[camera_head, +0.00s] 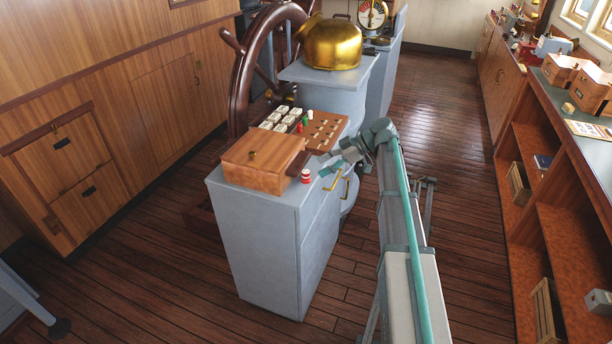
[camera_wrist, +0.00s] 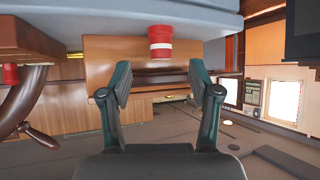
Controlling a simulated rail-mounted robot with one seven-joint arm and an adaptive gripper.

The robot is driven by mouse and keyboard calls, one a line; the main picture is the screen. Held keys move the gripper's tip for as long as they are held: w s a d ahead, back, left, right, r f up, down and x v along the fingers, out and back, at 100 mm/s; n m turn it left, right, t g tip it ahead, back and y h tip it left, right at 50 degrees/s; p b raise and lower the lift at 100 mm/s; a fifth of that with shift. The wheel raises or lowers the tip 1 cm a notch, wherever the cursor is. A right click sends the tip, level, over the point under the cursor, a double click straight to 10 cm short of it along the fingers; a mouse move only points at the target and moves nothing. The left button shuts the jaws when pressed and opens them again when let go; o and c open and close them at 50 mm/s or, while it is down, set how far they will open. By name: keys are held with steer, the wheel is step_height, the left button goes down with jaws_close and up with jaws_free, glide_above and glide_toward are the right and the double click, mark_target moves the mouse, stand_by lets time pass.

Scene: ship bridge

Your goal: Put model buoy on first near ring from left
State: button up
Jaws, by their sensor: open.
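The model buoy appears to be the small red and white banded cylinder (camera_head: 305,176) upright on the front right corner of the grey cabinet top (camera_head: 228,187). In the wrist view, which looks upside down, the buoy (camera_wrist: 160,42) is centred ahead, beyond my fingertips. My gripper (camera_head: 331,174) is open and empty, just right of the buoy and apart from it. Its two fingers (camera_wrist: 160,84) spread either side of the buoy's line. Behind the wooden box, a brown board (camera_head: 322,130) carries small brass-coloured rings or pegs on its right part; single rings are too small to tell apart.
A wooden box (camera_head: 258,162) with a knob stands left of the buoy, a dark part beside it. White blocks (camera_head: 281,118) and small red and green pieces sit on the board. A brass dome (camera_head: 333,43) and ship's wheel (camera_head: 262,60) rise behind.

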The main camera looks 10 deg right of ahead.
mark_target(308, 172)
steer(key=p+x, duration=0.1)
steer(key=x, duration=0.2)
steer(key=p+x, duration=0.1)
steer(key=x, duration=0.2)
steer(key=shift+a+p, duration=0.4)
steer(key=shift+a, duration=0.1)
steer(key=shift+a+f, duration=0.1)
steer(key=shift+f, duration=0.15)
steer(key=c, duration=1)
steer(key=shift+r+b, duration=0.25)
steer(key=shift+b, duration=0.45)
steer(key=shift+c, duration=0.2)
